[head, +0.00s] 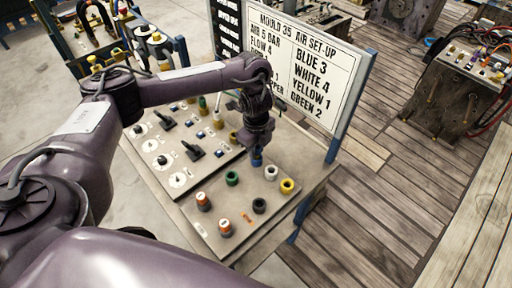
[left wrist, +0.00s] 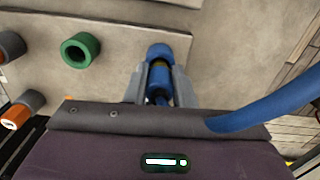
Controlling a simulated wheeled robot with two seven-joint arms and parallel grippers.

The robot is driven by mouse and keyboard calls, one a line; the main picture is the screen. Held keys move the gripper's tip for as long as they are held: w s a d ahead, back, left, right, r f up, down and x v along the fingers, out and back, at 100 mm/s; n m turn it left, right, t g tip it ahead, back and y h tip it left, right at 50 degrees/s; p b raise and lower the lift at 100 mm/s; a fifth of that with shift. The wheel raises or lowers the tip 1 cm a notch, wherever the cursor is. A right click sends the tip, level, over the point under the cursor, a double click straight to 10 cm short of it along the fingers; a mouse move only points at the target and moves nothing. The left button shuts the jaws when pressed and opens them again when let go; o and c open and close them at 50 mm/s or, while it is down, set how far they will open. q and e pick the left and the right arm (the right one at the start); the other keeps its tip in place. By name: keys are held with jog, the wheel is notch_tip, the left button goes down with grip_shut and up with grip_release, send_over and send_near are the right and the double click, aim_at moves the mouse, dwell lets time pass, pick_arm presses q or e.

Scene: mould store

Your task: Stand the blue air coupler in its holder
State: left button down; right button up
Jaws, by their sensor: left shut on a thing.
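My left gripper (head: 257,150) points down over the near panel of the bench and is shut on the blue air coupler (head: 257,160). In the left wrist view the blue coupler (left wrist: 158,86) sits between the two grey fingers, with a dark and yellowish band near its far end. A wider blue end (left wrist: 160,51) shows past the fingertips; I cannot tell whether it is part of the coupler or a holder. A blue hose (left wrist: 275,103) curves off to the right. Ring-shaped holders stand close by: green (head: 232,178), white (head: 271,173), yellow (head: 287,186) and black (head: 259,206). My right gripper is not in view.
Orange-and-grey knobs (head: 225,229) stand at the panel's front. A panel with black levers (head: 193,151) lies to the left. A lettered sign (head: 305,60) rises behind the gripper. A mould block with fittings (head: 458,90) stands far right across the plank floor.

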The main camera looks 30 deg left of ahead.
pick_arm(q)
jog(key=shift+s+f, duration=0.1)
jog(key=shift+f, duration=0.5)
dwell(0.3)
jog(key=c, duration=1.1)
grip_release()
jog(key=shift+f, duration=0.1)
jog(key=shift+c, duration=0.2)
jog(key=shift+s+f+b, duration=0.1)
jog(key=shift+s+b, duration=0.05)
jog(key=shift+b, duration=0.15)
jog(key=shift+o, duration=1)
jog(key=shift+r+p, duration=0.4)
notch_tip(320, 180, up, 2)
jog(key=shift+a+r+p, duration=0.1)
jog(key=shift+p, duration=0.75)
jog(key=shift+w+r+p, duration=0.2)
jog(key=shift+r+p, duration=2.1)
jog(key=shift+r, duration=0.25)
